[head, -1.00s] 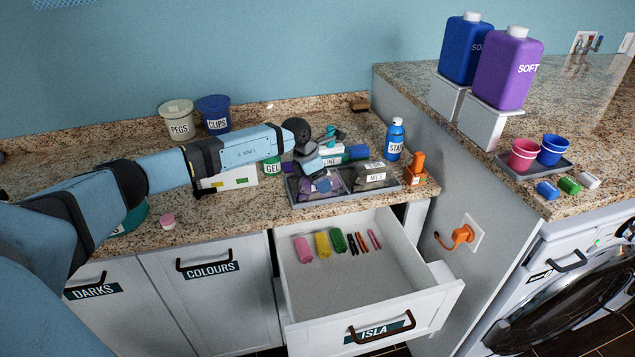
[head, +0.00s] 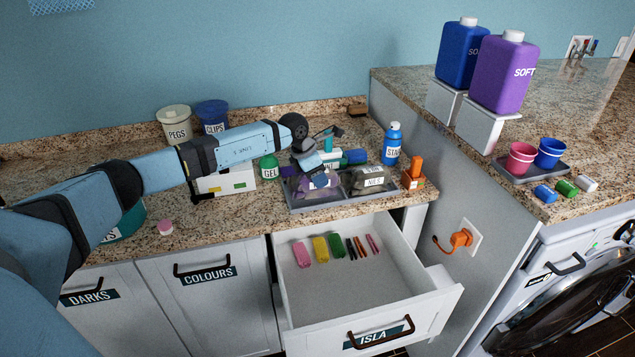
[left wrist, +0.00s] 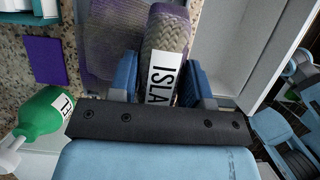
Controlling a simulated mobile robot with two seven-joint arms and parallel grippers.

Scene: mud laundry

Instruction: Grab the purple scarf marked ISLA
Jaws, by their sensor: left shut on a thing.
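The purple scarf marked ISLA (head: 317,182) is a mud-greyed, knitted bundle at the left compartment of a grey tray (head: 345,203) on the counter. In the left wrist view the scarf (left wrist: 166,35) lies between the blue fingers, with its white ISLA label facing the camera. My left gripper (head: 312,168) points down over that compartment and is shut on the scarf. In the left wrist view the gripper (left wrist: 162,85) has a finger on each side of it. I cannot tell whether the scarf is clear of the tray floor. My right gripper is not in view.
A dark bundle marked NILS (head: 367,184) lies in the tray's right compartment. A green GEL bottle (head: 269,167), blue STAIN bottle (head: 392,145) and orange item (head: 414,172) stand close around the tray. Below, the ISLA drawer (head: 350,285) is open, with small coloured items at its back.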

